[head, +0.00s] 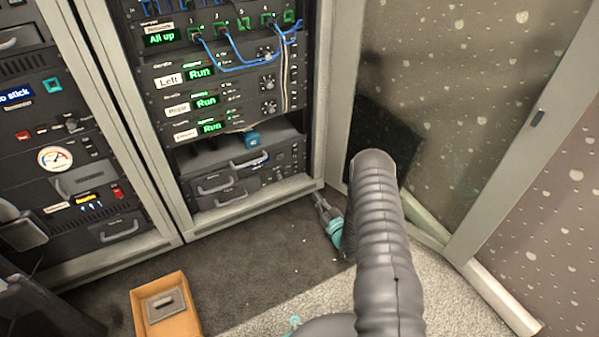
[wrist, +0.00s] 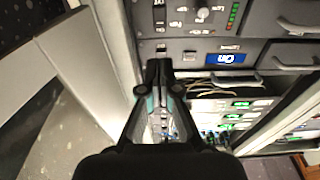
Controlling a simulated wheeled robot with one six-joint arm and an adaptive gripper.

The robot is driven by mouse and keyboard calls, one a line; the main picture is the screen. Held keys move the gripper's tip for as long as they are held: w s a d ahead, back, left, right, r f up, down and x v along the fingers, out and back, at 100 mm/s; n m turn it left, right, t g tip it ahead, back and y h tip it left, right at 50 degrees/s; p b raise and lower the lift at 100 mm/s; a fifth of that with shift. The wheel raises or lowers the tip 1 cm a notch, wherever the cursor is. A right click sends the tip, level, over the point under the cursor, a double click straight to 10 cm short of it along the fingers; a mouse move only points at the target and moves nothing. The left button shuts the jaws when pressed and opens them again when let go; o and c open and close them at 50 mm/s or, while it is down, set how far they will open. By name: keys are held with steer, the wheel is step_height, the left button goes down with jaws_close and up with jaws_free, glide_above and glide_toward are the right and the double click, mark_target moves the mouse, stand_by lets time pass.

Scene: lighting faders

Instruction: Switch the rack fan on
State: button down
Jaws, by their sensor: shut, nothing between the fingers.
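My gripper (head: 322,203) is low in front of the right rack's bottom right corner in the head view, partly hidden behind my own arm. In the wrist view my gripper (wrist: 163,66) is shut and empty, pointing at a dark control panel (wrist: 185,32). That view looks upside down. The panel has a knob (wrist: 203,14), a strip of green and red lights (wrist: 233,15), small switches and a lit blue display (wrist: 229,58) that seems to read "On". No label naming the rack fan is legible, so I cannot tell which control is its switch. Contact with the panel is unclear.
The right rack (head: 240,110) holds units with green "Run" displays and blue cables. An open mesh-like door (head: 455,90) stands to the right of my arm. An orange box (head: 187,306) sits on the floor. The dark floor before the rack is mostly clear.

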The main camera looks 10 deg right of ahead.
mark_target(296, 166)
steer(key=b+x, duration=0.1)
steer(key=x, duration=1.3)
steer(key=shift+b, duration=0.35)
steer(key=shift+r, duration=0.15)
